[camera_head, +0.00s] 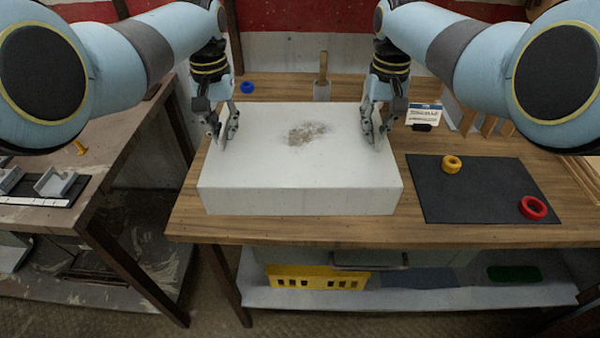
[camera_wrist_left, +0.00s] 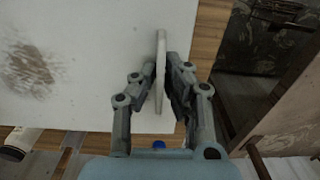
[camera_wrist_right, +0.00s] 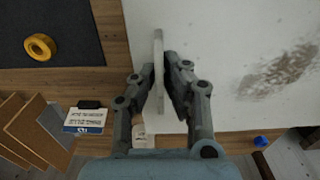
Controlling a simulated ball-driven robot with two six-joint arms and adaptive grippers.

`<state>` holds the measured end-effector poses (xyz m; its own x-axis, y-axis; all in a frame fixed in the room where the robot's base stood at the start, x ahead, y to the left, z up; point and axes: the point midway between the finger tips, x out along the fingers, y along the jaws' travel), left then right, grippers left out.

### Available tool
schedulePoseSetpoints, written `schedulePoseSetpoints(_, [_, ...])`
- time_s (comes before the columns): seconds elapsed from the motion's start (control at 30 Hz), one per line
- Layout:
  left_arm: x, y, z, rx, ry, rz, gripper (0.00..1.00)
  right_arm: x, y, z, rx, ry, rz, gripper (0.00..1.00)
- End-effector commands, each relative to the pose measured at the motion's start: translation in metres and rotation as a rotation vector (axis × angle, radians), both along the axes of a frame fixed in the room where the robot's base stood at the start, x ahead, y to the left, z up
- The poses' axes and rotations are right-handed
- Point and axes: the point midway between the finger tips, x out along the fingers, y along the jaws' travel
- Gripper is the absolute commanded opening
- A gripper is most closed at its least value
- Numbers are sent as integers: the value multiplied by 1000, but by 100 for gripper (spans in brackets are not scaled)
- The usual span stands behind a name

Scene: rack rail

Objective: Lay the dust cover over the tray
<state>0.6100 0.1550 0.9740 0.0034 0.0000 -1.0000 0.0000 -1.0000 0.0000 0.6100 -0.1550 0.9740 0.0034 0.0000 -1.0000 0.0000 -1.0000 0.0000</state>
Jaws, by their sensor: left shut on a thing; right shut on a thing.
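The dust cover (camera_head: 300,172) is a big white box shape with a brown smudge on top, in the middle of the workbench. It looks level, and I cannot tell whether it touches the bench. My left gripper (camera_head: 222,138) is shut on a thin upright white tab (camera_wrist_left: 161,60) near the cover's left side. My right gripper (camera_head: 376,138) is shut on a matching tab (camera_wrist_right: 158,60) near its right side. The cover also shows in the left wrist view (camera_wrist_left: 95,85) and the right wrist view (camera_wrist_right: 225,90). No tray shows; anything under the cover is hidden.
A dark mat (camera_head: 470,200) with a yellow ring (camera_head: 452,163) and a red ring (camera_head: 533,208) lies right of the cover. Behind are a blue ring (camera_head: 247,87), a brush-like tool (camera_head: 322,85) and a small card (camera_head: 424,114). A side table (camera_head: 95,125) stands left across a gap.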

Motion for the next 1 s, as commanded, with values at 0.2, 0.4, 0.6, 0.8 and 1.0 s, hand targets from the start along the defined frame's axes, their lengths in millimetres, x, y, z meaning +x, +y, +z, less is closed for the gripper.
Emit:
schedulePoseSetpoints(0.2, [0,0,0,0,0,0,31,0,0,0,0,0,0,31])
schedulePoseSetpoints(0.4, [0,0,0,0,0,0,31,0,0,0,0,0,0,31])
schedulePoseSetpoints(0.6, [1,0,11,0,-4,0,31,0,0,-1,0,0,0,31])
schedulePoseSetpoints(0.8, [2,0,51,-1,-7,1,31,0,0,-1,0,0,0,31])
schedulePoseSetpoints(1.0, [0,0,94,-1,-3,0,31,0,0,-1,0,0,0,31])
